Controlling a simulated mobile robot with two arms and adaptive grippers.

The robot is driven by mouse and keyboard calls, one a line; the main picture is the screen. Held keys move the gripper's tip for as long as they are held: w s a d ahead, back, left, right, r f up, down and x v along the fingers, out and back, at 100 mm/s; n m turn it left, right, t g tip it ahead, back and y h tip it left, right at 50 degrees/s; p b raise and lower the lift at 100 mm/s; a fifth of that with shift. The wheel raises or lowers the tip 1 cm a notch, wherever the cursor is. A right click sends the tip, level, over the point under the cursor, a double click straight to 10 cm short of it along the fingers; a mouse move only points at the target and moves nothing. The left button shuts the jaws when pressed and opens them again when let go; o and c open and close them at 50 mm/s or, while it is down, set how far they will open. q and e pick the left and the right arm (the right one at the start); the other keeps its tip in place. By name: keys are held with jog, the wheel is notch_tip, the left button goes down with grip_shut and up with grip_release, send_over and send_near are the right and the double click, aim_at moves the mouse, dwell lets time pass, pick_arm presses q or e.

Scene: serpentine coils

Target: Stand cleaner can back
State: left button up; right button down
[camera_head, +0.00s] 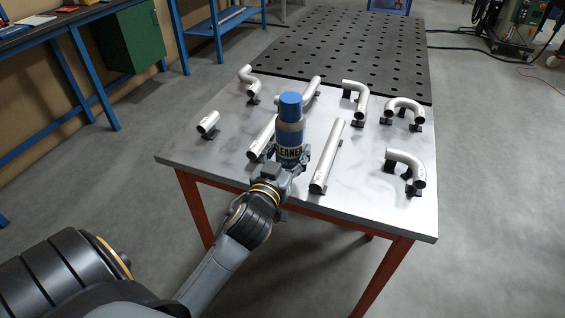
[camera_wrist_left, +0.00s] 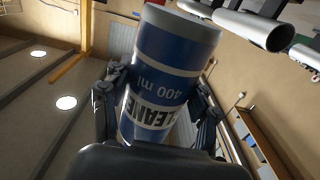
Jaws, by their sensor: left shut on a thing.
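The cleaner can (camera_head: 290,128) is blue and silver-grey with a blue cap and a "CLEANER" label. It is upright in the head view, over the near-middle part of the metal table (camera_head: 233,172). My left gripper (camera_head: 288,160) is shut on the can's lower part. In the left wrist view the can (camera_wrist_left: 172,65) fills the middle, with the fingers of my left gripper (camera_wrist_left: 160,105) on both sides of it. Whether the can's base touches the table is hidden by the gripper. My right gripper is not in view.
A long straight tube (camera_head: 328,158) lies just right of the can, and another tube (camera_head: 263,137) just left. Bent tubes (camera_head: 405,160) rest on black supports at the right and back. A black perforated table (camera_head: 345,50) stands behind. Bare metal shows at the front right.

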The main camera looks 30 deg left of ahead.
pick_arm(q)
jog(key=shift+w+a+f, duration=0.25)
jog(key=shift+a+f, duration=0.65)
jog(key=shift+f, duration=0.1)
jog(key=f, duration=0.3)
jog(key=shift+a+f, duration=0.2)
jog(key=shift+a, duration=0.1)
jog(key=shift+f, duration=0.15)
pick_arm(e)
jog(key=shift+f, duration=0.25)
pick_arm(q)
jog(key=shift+f+b, duration=0.15)
jog(key=shift+b, duration=0.2)
jog(key=o, duration=1.5)
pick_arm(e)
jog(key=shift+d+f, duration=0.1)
